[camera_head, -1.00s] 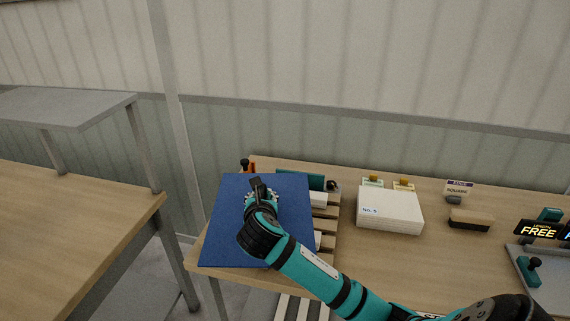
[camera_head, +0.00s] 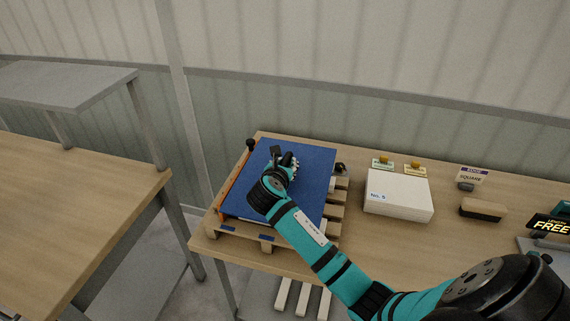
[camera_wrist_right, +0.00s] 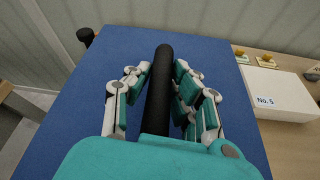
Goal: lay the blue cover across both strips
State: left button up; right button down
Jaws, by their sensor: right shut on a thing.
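The blue cover (camera_head: 312,185) is a flat panel over the left end of the table, above a slatted wooden pallet (camera_head: 335,212). A small gap or shadow shows under its near edge; I cannot tell whether it rests on anything. My right gripper (camera_head: 287,163) is over the cover. In the right wrist view, its fingers (camera_wrist_right: 161,68) are shut around a black handle (camera_wrist_right: 158,95) above the cover. A white end (camera_head: 332,184) and another pale piece (camera_head: 323,228) show at the cover's right edge, perhaps the strips; the rest is hidden. My left gripper is out of view.
An orange rail (camera_head: 236,190) runs along the cover's left edge, with a black knob (camera_head: 250,144) at its far end. A white box marked No. 5 (camera_head: 398,195) stands right of the pallet. A brown block (camera_head: 483,209) lies farther right. The wood between is clear.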

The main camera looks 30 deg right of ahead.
jog(key=shift+w+d+r+p, duration=0.1)
jog(key=shift+r+p, duration=0.1)
jog(key=shift+p, duration=0.4)
notch_tip(320, 180, down, 5)
jog(key=shift+r+b, duration=0.2)
jog(key=shift+b, duration=0.75)
jog(key=shift+f+b, duration=0.3)
jog(key=shift+f, duration=0.5)
jog(key=shift+f, duration=0.55)
